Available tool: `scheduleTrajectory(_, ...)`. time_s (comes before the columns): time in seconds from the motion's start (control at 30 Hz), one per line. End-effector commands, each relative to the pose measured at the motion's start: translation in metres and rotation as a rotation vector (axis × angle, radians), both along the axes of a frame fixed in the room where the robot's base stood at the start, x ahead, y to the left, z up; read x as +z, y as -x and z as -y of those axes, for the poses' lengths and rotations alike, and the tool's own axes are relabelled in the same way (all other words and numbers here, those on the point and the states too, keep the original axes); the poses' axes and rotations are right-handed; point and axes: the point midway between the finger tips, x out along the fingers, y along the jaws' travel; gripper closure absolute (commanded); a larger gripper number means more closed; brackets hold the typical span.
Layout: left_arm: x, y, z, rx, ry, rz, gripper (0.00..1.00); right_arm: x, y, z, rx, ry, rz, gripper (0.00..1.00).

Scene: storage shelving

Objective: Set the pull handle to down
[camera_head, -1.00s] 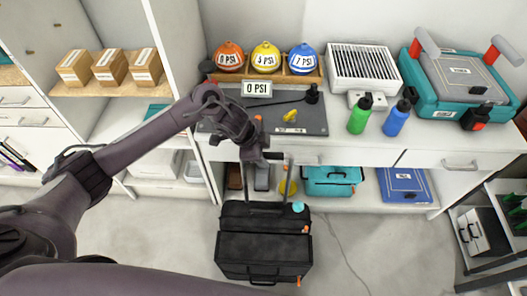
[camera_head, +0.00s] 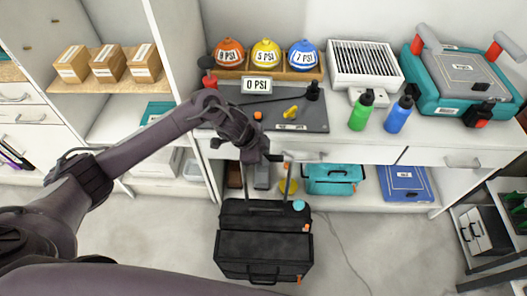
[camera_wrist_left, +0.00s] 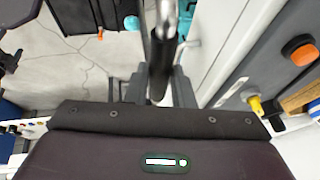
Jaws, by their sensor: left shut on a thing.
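A black rolling toolbox (camera_head: 263,252) stands on the floor in front of the workbench. Its pull handle (camera_head: 286,180) stands up out of the top, with two thin rods and a crossbar just below the bench edge. My left gripper (camera_head: 262,158) is at the crossbar and partly hides it. In the left wrist view the handle's bar (camera_wrist_left: 163,50) runs between the fingers of my left gripper (camera_wrist_left: 157,88), which is shut on it. My right gripper is out of view.
The drawer fronts (camera_head: 360,153) are close behind the handle. A teal case (camera_head: 335,180) is on the lower shelf. Floor right of the toolbox is clear except for a thin dark line.

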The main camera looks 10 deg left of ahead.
Motion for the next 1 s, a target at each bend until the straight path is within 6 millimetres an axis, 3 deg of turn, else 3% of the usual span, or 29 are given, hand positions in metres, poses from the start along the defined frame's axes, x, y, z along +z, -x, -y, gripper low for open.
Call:
scheduleTrajectory(0.03,-0.023,0.002,0.0,0.0,0.0,-0.008,1.0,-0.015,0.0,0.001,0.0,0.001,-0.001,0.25)
scheduleTrajectory(0.2,-0.075,0.002,0.0,0.002,0.0,-0.007,1.0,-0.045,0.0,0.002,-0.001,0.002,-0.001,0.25)
scheduleTrajectory(0.47,-0.135,0.002,0.0,-0.001,-0.001,-0.005,1.0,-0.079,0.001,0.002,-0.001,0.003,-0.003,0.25)
scheduleTrajectory(0.6,-0.164,0.002,0.0,-0.001,-0.001,-0.006,1.0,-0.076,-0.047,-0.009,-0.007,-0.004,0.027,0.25)
scheduleTrajectory(0.7,-0.183,0.002,0.001,-0.001,0.0,-0.005,1.0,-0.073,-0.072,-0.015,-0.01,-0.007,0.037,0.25)
scheduleTrajectory(1.0,-0.227,0.002,0.001,-0.001,0.001,-0.005,1.0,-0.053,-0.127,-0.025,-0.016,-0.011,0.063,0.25)
